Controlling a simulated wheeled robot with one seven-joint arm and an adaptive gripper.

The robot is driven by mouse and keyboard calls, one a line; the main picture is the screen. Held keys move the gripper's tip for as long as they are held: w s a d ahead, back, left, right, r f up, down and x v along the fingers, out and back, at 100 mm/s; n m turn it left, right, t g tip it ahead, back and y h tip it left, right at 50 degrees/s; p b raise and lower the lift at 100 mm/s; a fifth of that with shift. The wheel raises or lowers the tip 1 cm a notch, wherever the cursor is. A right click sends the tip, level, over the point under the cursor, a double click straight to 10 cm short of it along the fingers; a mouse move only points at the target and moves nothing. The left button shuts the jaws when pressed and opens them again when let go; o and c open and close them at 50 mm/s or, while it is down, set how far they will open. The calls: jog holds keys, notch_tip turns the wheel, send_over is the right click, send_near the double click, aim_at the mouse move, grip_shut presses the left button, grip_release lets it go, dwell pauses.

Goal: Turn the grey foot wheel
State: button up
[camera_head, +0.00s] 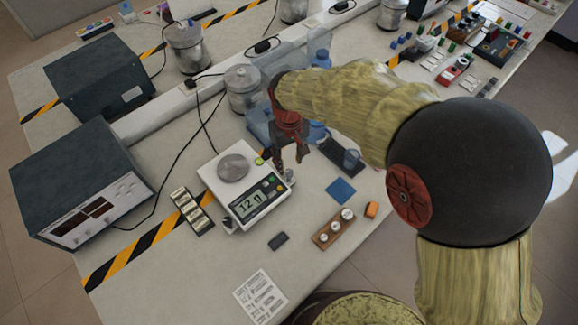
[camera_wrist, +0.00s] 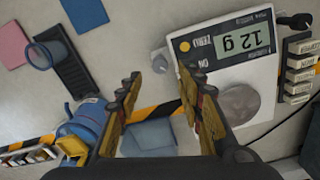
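The white balance (camera_head: 215,180) stands on the table with a round metal pan, and its display reads 12 g. It also shows upside down in the wrist view (camera_wrist: 262,72). A grey foot wheel (camera_head: 290,175) sticks out at its front right corner; in the wrist view the wheel (camera_wrist: 160,62) lies just beyond my fingertips, roughly between them. A darker foot knob (camera_head: 228,222) is at the front left corner, also in the wrist view (camera_wrist: 295,21). My gripper (camera_head: 290,160) points down beside the right corner. Its fingers are apart and empty in the wrist view (camera_wrist: 160,78). Contact with the wheel is not visible.
A dark tray (camera_head: 338,154) with a clear cup, a blue square (camera_head: 341,191) and a wooden weight block (camera_head: 334,229) lie to the right. Labelled blocks (camera_head: 191,211) lie left of the balance.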

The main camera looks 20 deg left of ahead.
aim_at(289, 171)
notch_tip(289, 171, up, 7)
dwell(0.3)
dwell(0.5)
jog(key=s+d+r+m+t, duration=0.2)
jog(key=s+d+r+m, duration=0.1)
jog(key=d, duration=0.9)
jog(key=s+d+r+m+t, duration=0.1)
jog(key=s+d+r+m, duration=0.2)
jog(key=d, duration=0.9)
jog(key=s+d+r+m+t, duration=0.2)
jog(key=s+d+r, duration=0.5)
jog(key=d, duration=0.5)
jog(key=shift+d+r+m+t, duration=0.15)
jog(key=shift+r+m+t, duration=0.15)
jog(key=shift+m, duration=0.3)
jog(key=shift+s, duration=0.1)
jog(key=shift+c, duration=0.3)
jog(key=shift+c, duration=0.6)
